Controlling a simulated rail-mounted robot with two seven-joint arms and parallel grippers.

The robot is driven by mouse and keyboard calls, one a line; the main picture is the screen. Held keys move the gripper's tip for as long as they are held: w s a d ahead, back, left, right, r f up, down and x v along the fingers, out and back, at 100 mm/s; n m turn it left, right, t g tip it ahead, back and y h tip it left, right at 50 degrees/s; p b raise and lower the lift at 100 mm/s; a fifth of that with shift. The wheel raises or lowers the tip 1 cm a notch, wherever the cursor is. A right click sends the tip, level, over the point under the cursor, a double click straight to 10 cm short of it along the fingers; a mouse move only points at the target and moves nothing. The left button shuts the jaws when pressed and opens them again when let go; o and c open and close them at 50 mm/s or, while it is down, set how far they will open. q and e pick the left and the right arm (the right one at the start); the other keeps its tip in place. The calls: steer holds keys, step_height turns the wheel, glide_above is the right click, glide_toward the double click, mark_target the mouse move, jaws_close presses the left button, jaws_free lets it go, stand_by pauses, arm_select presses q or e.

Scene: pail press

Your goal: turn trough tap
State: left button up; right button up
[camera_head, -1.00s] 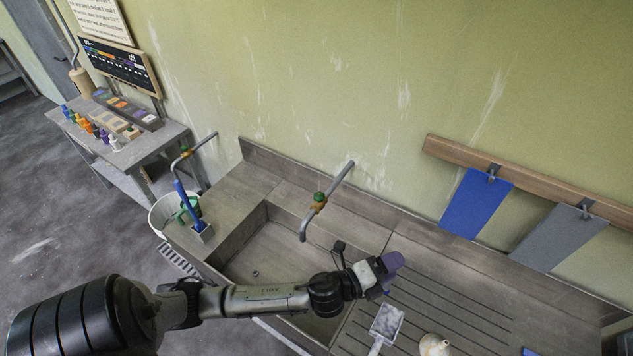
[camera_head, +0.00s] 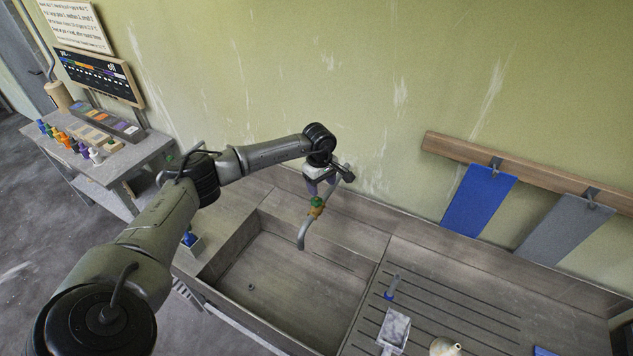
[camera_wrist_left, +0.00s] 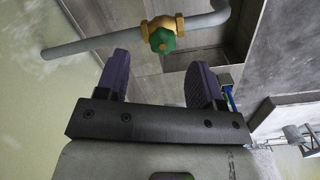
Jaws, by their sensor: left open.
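The trough tap has a green knob (camera_head: 317,201) on a brass body, with a grey pipe from the wall and a spout (camera_head: 302,236) bent down over the trough basin (camera_head: 285,280). My left gripper (camera_head: 314,188), with purple fingers, is at the tap by the wall, just above the knob. In the left wrist view the open fingers (camera_wrist_left: 158,72) point toward the green knob (camera_wrist_left: 162,41), which lies ahead of the gap between them. The knob looks apart from the fingers. Nothing is held. My right gripper is not in view.
A blue cloth (camera_head: 478,202) and a grey cloth (camera_head: 562,232) hang above.

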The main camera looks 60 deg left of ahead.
mark_target(316, 199)
arm_select(q)
steer(key=shift+s+a+r, duration=0.15)
steer(key=shift+s+a, duration=0.1)
steer(key=shift+a, duration=0.4)
steer(key=shift+s+a, duration=0.1)
steer(key=shift+a, duration=0.1)
step_height(316, 199, down, 9)
steer(key=b, duration=0.5)
steer(key=shift+b, duration=0.3)
steer(key=shift+r+p, duration=0.2)
steer(key=shift+p, duration=0.1)
steer(key=shift+c, duration=0.7)
steer(key=c, duration=0.4)
